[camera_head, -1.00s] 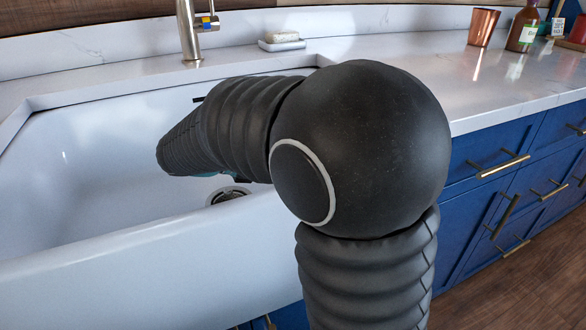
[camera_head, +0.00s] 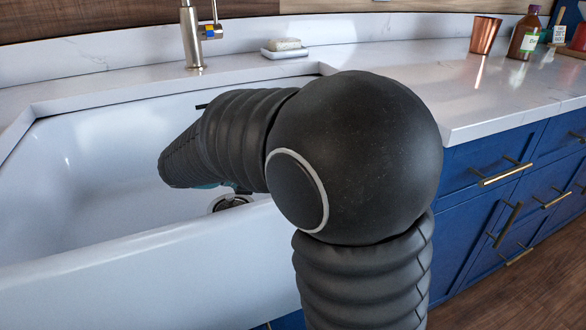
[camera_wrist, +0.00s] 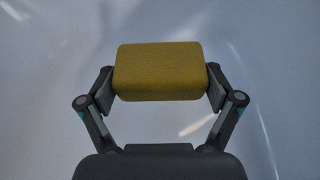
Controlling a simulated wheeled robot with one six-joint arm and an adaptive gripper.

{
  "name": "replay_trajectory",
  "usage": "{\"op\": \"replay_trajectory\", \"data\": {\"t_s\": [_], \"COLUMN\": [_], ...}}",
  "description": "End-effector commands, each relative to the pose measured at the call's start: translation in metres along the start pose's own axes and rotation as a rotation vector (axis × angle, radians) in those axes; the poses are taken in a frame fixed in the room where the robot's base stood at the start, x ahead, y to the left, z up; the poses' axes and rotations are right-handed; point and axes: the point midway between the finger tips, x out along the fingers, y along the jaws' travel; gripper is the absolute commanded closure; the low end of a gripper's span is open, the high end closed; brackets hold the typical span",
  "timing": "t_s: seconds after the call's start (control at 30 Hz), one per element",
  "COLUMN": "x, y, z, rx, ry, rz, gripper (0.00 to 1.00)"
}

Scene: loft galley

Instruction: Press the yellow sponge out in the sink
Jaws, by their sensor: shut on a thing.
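The yellow sponge (camera_wrist: 160,71) is a rounded block in the middle of the wrist view. My gripper (camera_wrist: 160,82) is shut on it, with one finger pad against each short end. Pale sink surface shows behind the sponge; I cannot tell whether the sponge touches it. In the head view the white sink (camera_head: 90,180) fills the left side, and my arm reaches into it. The sponge and the fingertips are hidden behind my arm there. The round drain (camera_head: 230,203) shows just below my forearm.
A metal faucet (camera_head: 192,40) stands behind the sink. A soap dish with a bar of soap (camera_head: 285,48) sits on the back ledge. A copper cup (camera_head: 485,35) and a brown bottle (camera_head: 525,35) stand on the counter (camera_head: 440,75) at right. Blue drawers (camera_head: 485,200) lie below.

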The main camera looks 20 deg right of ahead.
Motion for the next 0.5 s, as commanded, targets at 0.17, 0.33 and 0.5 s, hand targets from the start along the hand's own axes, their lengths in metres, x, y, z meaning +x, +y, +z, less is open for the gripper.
{"op": "replay_trajectory", "data": {"t_s": [0.17,0.33,0.5], "x": [0.007,0.013,0.019], "y": [0.0,0.0,0.0], "z": [-0.018,-0.034,-0.05], "rx": [-0.002,-0.002,-0.003], "ry": [0.0,0.0,0.0], "rz": [0.0,-0.001,-0.001], "gripper": [0.37,0.37,0.37]}}
